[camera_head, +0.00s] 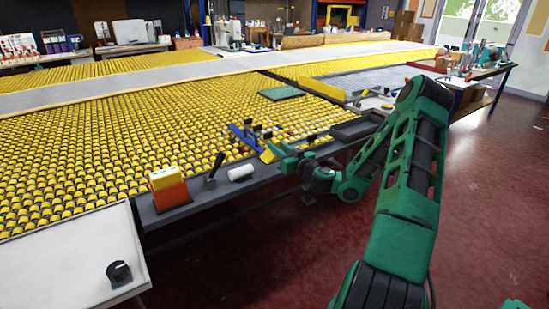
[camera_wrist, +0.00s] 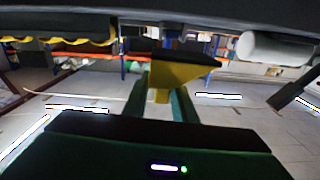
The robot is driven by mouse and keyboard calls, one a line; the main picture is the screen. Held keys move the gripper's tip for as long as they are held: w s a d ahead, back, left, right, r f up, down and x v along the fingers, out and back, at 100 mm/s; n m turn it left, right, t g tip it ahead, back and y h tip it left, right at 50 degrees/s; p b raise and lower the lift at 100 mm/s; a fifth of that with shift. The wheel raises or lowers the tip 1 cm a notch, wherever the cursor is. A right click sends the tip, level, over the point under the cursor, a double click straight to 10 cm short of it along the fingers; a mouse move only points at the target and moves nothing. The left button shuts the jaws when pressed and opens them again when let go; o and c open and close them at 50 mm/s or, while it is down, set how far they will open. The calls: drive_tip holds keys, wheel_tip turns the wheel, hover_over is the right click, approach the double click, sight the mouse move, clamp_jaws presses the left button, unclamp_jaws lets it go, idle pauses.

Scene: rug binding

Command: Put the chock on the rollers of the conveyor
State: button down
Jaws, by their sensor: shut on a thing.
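My gripper (camera_head: 284,152) is low at the front edge of the conveyor, to the right of the white cylinder. It is shut on a yellow wedge-shaped chock (camera_head: 268,155). In the wrist view the yellow chock (camera_wrist: 185,73), with a dark face, sits between the green fingers of my gripper (camera_wrist: 160,88). The conveyor's yellow rollers (camera_head: 110,150) spread in rows behind and left of the gripper. I cannot tell whether the chock touches anything beneath it.
The conveyor's grey front ledge holds an orange-and-yellow block (camera_head: 170,188), a black upright piece (camera_head: 212,171) and a white cylinder (camera_head: 241,173). A blue strip (camera_head: 243,135) and several black knobs stand near the gripper. A black tray (camera_head: 355,128) is to the right. Many rollers at left are clear.

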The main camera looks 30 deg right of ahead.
drive_tip(key=shift+f, duration=1.8)
drive_tip(key=c, duration=1.4)
unclamp_jaws()
drive_tip(key=shift+c, duration=0.2)
drive_tip(key=shift+s, duration=0.15)
